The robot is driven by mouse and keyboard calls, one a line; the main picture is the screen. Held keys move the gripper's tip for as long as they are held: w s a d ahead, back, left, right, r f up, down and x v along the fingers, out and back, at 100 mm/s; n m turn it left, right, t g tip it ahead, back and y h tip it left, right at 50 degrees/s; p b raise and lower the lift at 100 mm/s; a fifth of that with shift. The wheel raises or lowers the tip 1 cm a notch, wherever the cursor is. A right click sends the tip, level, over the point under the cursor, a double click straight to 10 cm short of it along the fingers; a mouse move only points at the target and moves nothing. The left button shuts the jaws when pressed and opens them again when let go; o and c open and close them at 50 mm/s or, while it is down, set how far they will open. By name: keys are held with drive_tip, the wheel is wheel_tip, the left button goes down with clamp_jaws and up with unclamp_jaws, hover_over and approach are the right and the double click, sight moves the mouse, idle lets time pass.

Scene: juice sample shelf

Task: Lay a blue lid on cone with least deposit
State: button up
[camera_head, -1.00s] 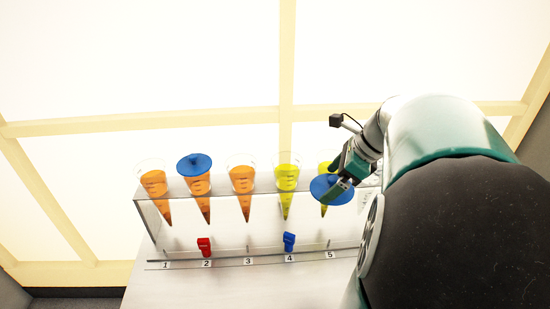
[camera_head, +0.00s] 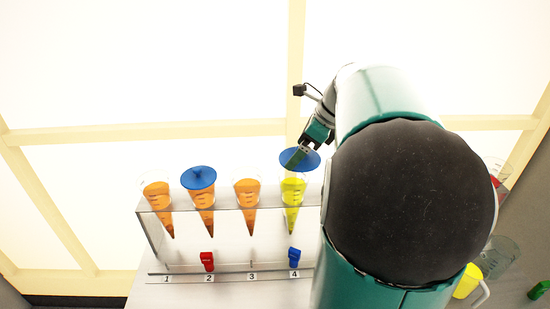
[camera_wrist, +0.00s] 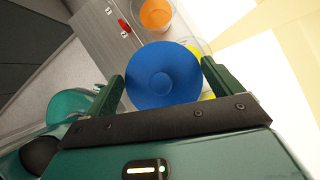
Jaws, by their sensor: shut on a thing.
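My gripper (camera_head: 312,142) is shut on a blue lid (camera_head: 299,159), held roughly flat above the yellow cone at position 4 (camera_head: 292,194). I cannot tell whether the lid touches that rim. In the wrist view the held lid (camera_wrist: 162,78) sits between both fingers and covers most of a yellow cone (camera_wrist: 206,60). Orange cones stand at position 1 (camera_head: 157,196) and position 3 (camera_head: 247,192). The orange cone at position 2 (camera_head: 204,207) wears another blue lid (camera_head: 199,177). My arm hides position 5.
The clear rack (camera_head: 146,215) holds the cones. A red clip (camera_head: 207,261) sits at 2 and a blue clip (camera_head: 294,257) at 4. A yellow mug (camera_head: 467,282), a glass beaker (camera_head: 499,256) and a green object (camera_head: 539,290) are at the right.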

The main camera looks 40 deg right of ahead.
approach(287, 173)
drive_tip(key=shift+w+a+f, duration=0.9)
drive_tip(key=shift+w, duration=0.15)
wheel_tip(287, 173, down, 2)
drive_tip(key=shift+w+d+f, duration=0.15)
drive_tip(key=shift+w+f, duration=0.05)
drive_tip(key=shift+f, duration=0.45)
drive_tip(key=shift+f, duration=0.1)
drive_tip(key=o, duration=0.7)
